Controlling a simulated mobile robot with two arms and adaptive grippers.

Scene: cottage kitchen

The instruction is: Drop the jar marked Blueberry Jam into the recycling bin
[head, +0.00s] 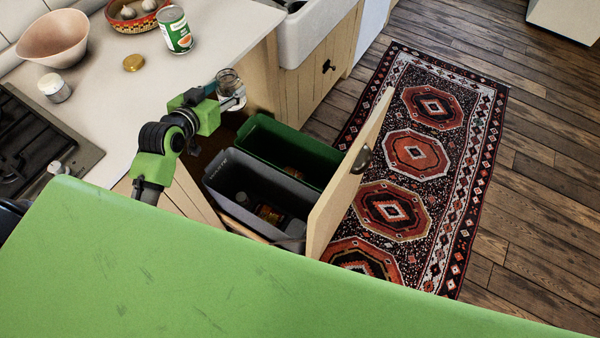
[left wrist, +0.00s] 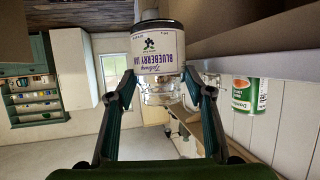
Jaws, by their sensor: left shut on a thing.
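My left gripper (head: 220,95) is shut on the jar marked Blueberry Jam (head: 230,80). In the left wrist view, the glass jar (left wrist: 157,45) shows its white label between the two fingers (left wrist: 165,90). In the head view it is held near the counter's edge, up and left of the bins. A green bin (head: 256,122) and a grey bin (head: 222,168) stand side by side in the pulled-out drawer. The writing on their rims is too small to read, so I cannot tell which is for recycling. My right gripper is not in view.
The drawer front (head: 345,185) stands out over the patterned rug (head: 415,150). Several dark items lie in the grey bin and something brown in the green one. A can (head: 176,30), gold lid (head: 133,62), small jar (head: 54,88) and bowls are on the counter (head: 110,95).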

